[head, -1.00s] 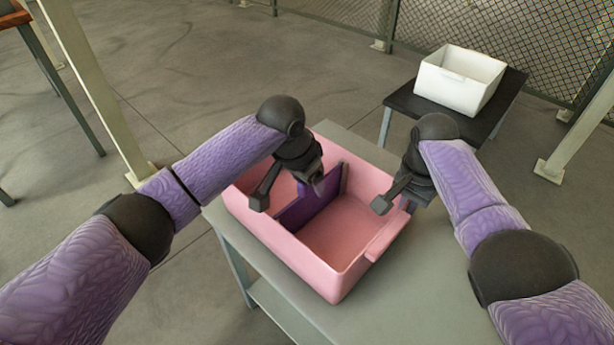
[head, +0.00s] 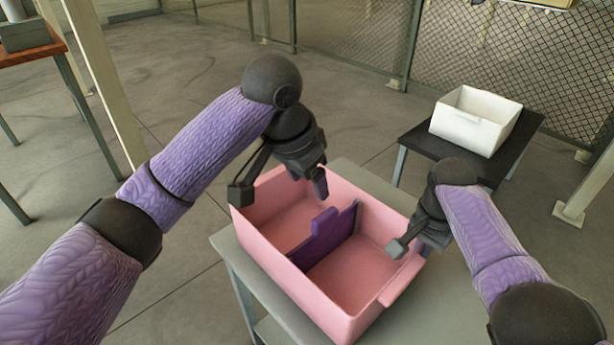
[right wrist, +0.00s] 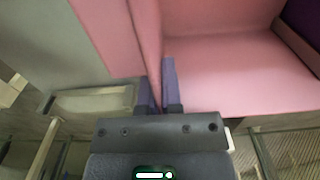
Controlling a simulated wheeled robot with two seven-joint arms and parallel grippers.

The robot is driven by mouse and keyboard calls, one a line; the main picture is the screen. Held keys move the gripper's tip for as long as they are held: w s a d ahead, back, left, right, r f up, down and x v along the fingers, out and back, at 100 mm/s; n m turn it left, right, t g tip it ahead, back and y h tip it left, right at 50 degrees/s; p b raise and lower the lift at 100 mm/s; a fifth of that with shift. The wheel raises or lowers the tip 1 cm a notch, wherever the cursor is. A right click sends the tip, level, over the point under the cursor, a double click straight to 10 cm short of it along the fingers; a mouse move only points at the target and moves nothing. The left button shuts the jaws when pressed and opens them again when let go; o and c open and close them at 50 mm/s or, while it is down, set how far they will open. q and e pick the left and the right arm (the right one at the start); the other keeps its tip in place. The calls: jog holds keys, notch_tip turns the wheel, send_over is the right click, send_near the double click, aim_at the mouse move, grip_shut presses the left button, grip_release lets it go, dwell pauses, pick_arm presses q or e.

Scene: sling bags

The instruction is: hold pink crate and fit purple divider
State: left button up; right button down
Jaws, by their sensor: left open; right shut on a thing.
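The pink crate (head: 290,277) stands on a grey table in the head view. The purple divider (head: 330,240) stands upright inside it, across the middle, with its tab pointing up. My left gripper (head: 280,190) is open and empty above the crate's far left side, apart from the divider. My right gripper (head: 415,247) is shut on the crate's right wall. In the right wrist view its fingers (right wrist: 158,85) pinch the pink wall, and a bit of the purple divider (right wrist: 303,25) shows at the upper right. Whether the divider's lower edge is fully seated is hidden.
The grey table (head: 430,300) has bare top to the right of the crate. A white bin (head: 475,120) sits on a small black table (head: 420,143) at the back right. A brown-topped table (head: 30,50) and a pale post (head: 105,90) stand at the left.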

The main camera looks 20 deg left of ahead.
jog(key=c, duration=0.7)
grip_release()
notch_tip(320, 180, up, 12)
